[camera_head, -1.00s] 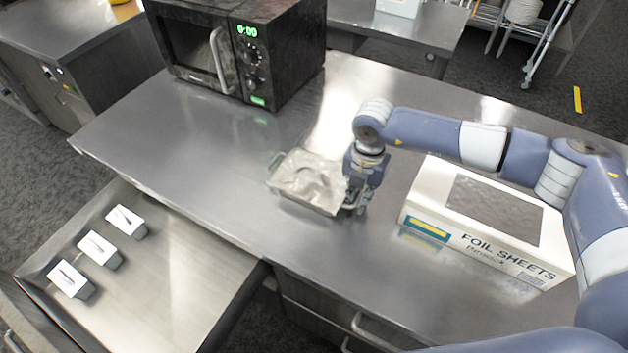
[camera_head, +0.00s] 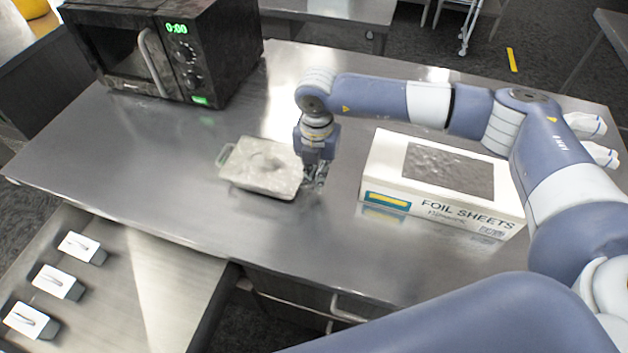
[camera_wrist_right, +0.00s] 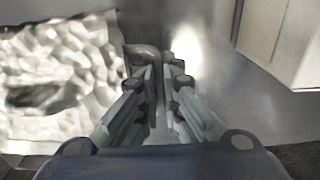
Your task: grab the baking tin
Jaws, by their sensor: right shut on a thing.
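The baking tin (camera_head: 262,170) is a shallow rectangular tin with a crinkled silvery top. It sits on the metal counter in the head view, with a handle at its left end. My right gripper (camera_head: 318,180) is low at the tin's right end. In the right wrist view, the tin's crinkled top (camera_wrist_right: 60,80) fills the left side. A handle loop (camera_wrist_right: 143,52) sits at the fingertips of my right gripper (camera_wrist_right: 160,75), which is shut on it. The exact contact is partly hidden by the fingers. My left gripper is not in view.
A white foil sheets box (camera_head: 385,172) stands close to the right of my right gripper. A black microwave (camera_head: 112,50) stands at the back left. A lower metal surface (camera_head: 150,290) at front left holds white containers (camera_head: 58,283). The counter (camera_head: 130,165) left of the tin is clear.

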